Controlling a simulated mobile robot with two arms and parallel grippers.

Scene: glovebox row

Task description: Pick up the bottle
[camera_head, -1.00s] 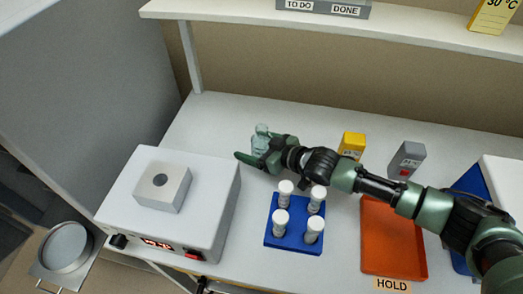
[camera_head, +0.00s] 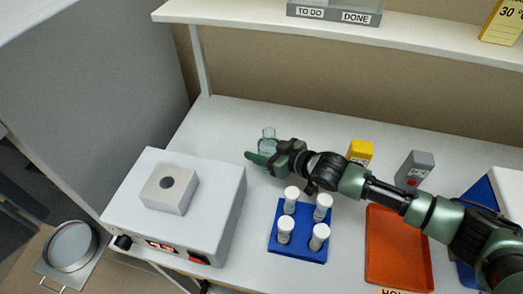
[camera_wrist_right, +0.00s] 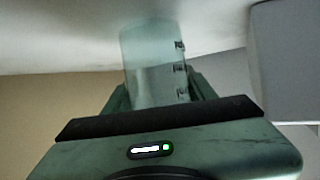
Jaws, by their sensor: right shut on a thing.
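The bottle (camera_head: 268,134) is clear, pale glass and shows just above my right gripper (camera_head: 266,158) in the head view. My left gripper is not in view.
A white device (camera_head: 180,215) with a lit display stands at left. A blue rack (camera_head: 298,250) of white-capped tubes is in front of the gripper. An orange tray (camera_head: 398,255), yellow box (camera_head: 360,151) and grey box (camera_head: 415,168) lie right. A shelf (camera_head: 240,20) runs above.

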